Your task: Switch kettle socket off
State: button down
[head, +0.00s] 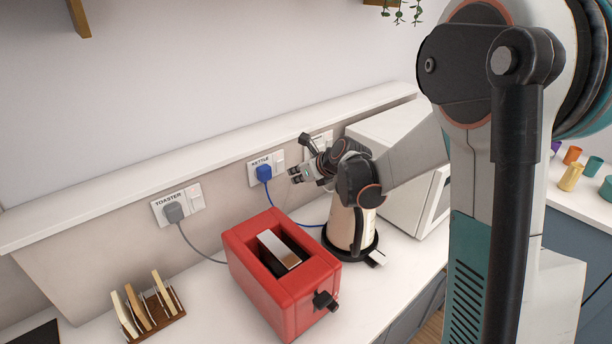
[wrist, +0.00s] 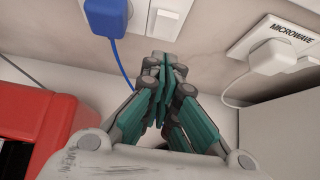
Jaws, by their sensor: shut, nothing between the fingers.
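The kettle socket (head: 253,180) is a white wall plate labelled KETTLE, with a blue plug (head: 264,172) in its left part and a rocker switch (head: 280,155) at its right. In the wrist view the blue plug (wrist: 106,17) is at the top left and the switch (wrist: 165,22) is at the top middle. Whether the switch is on or off is too small to tell. My gripper (head: 294,175) is shut and empty, just right of and below the socket in the head view. In the wrist view my fingertips (wrist: 160,60) show below the switch; contact is not clear.
A red toaster (head: 290,285) and a cream kettle (head: 343,225), partly behind my arm, stand on the counter below. The toaster socket (head: 160,210) is to the left. The microwave socket (wrist: 245,45) and white microwave (head: 385,135) are to the right. A ledge (head: 215,150) runs above the sockets.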

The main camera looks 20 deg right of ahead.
aim_at(282, 164)
jog(key=shift+w+a+r, duration=0.15)
jog(key=shift+w+a, duration=0.2)
jog(key=shift+w, duration=0.45)
jog(key=shift+w+a+r, duration=0.15)
jog(key=shift+w+a, duration=0.15)
jog(key=shift+w, duration=0.45)
jog(key=shift+w+a+r, duration=0.15)
jog(key=shift+w+r, duration=0.1)
jog(key=shift+w, duration=0.1)
jog(key=shift+r, duration=0.15)
jog(key=shift+r+p, duration=0.35)
jog(key=shift+r, duration=0.35)
jog(key=shift+s, duration=0.1)
